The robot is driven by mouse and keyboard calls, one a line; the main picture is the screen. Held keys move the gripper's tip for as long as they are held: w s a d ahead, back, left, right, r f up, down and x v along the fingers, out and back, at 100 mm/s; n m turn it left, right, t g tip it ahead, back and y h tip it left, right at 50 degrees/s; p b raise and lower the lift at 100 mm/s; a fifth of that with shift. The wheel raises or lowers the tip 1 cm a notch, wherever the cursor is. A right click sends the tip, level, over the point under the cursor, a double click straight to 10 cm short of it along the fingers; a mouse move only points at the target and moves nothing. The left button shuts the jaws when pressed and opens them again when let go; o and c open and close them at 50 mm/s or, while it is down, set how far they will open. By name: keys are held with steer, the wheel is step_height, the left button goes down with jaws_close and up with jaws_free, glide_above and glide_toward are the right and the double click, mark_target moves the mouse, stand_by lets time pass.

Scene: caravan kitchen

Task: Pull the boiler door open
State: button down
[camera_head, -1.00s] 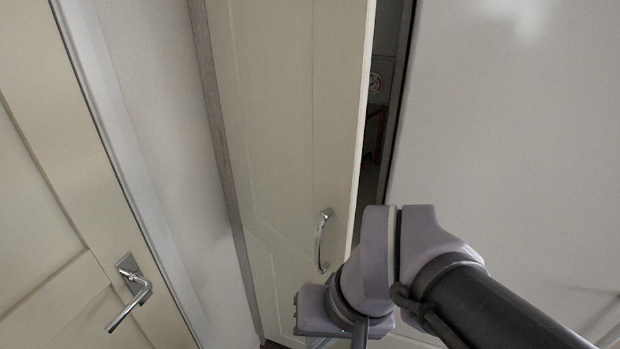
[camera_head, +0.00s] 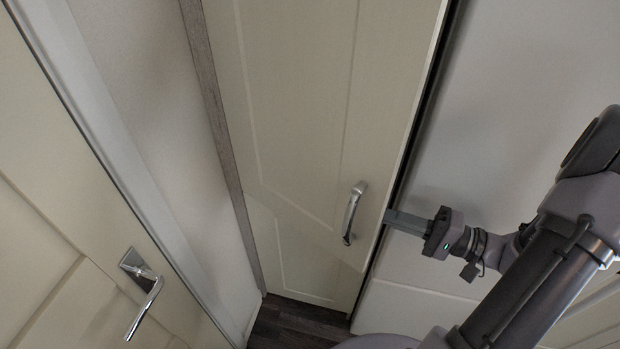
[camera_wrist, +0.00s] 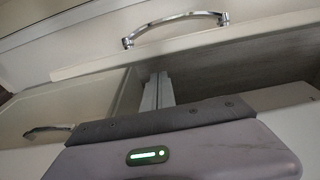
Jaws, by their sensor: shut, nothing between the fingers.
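The boiler door (camera_head: 300,120) is a tall cream panel in the head view, with a dark gap along its right edge, so it looks slightly ajar. Its curved silver handle (camera_head: 354,212) stands near that edge. My gripper (camera_head: 390,217) is right of the handle, its shut fingers pointing left at the door's edge by the gap. I cannot tell whether the tips touch the door. In the wrist view, the shut fingers of my gripper (camera_wrist: 160,80) reach toward the door's edge, and a silver handle (camera_wrist: 175,27) shows above them. Nothing is held.
Another cream door (camera_head: 60,230) with a lever handle (camera_head: 142,290) is at the left. A pale wall panel (camera_head: 530,80) is right of the gap. Dark floor (camera_head: 300,322) shows below the boiler door. A second handle (camera_wrist: 47,130) is at the wrist view's left.

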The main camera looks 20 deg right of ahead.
steer(key=shift+w, duration=0.1)
steer(key=b+x, duration=0.1)
steer(key=x, duration=0.7)
steer(key=shift+b, duration=0.35)
